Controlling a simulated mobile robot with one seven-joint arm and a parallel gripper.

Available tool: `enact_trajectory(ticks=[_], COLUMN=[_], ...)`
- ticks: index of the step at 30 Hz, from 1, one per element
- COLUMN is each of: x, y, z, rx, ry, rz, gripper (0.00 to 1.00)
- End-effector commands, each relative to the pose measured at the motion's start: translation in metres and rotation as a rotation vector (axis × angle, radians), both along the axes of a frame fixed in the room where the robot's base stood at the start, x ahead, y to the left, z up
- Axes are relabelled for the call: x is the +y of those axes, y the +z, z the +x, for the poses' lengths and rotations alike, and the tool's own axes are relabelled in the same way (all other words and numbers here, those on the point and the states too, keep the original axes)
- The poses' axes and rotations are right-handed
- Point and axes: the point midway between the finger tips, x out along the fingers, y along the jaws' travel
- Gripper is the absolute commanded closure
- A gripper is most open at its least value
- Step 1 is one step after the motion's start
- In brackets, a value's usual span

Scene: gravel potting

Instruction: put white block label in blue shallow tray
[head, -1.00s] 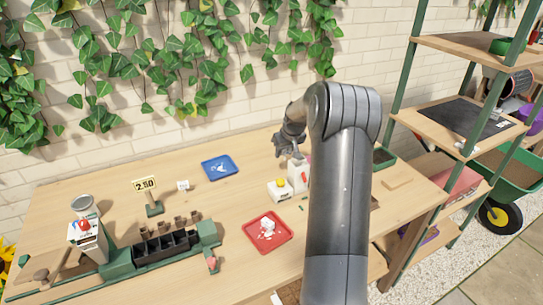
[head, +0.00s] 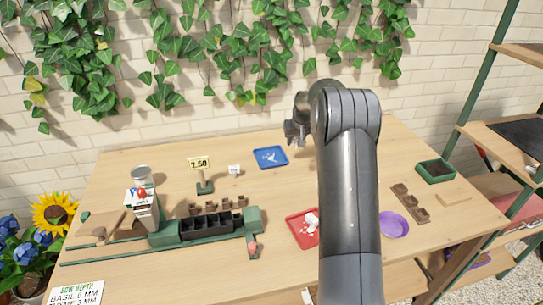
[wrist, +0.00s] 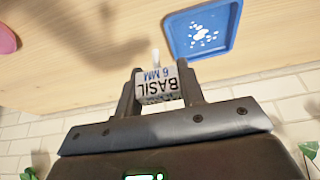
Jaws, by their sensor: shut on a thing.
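My gripper (wrist: 157,92) is shut on a white block label (wrist: 155,75) with dark print reading BASIL and 6 MM, and a thin pale stem points away from it. The blue shallow tray (wrist: 232,12) lies beyond and right of the label in the wrist view, with small white bits inside. In the head view the blue tray (head: 257,164) is on the table, and my gripper (head: 293,136) is above the table to its right. The held label cannot be made out in the head view.
A small white block (head: 234,169) stands left of the blue tray. A 2.50 sign (head: 199,163), a green rack with black cells (head: 205,222), a red tray (head: 296,233), a purple bowl (head: 394,223) and a green planter (head: 436,171) share the table.

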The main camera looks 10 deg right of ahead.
Motion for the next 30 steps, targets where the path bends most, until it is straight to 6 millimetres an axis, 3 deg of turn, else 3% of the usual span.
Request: enact_trajectory(ticks=[6, 12, 19, 26, 30], x=[0.043, 0.071, 0.079, 0.079, 0.078], y=[-0.033, -0.053, -0.064, -0.096, -0.098], z=[0.030, 0.051, 0.057, 0.056, 0.057], rx=[0.003, 0.001, 0.001, 0.002, -0.001], ry=[0.004, 0.003, 0.000, 0.000, 0.000], rz=[0.000, 0.000, 0.000, 0.001, 0.001], gripper=[0.86, 0.86, 0.86, 0.86, 0.86])
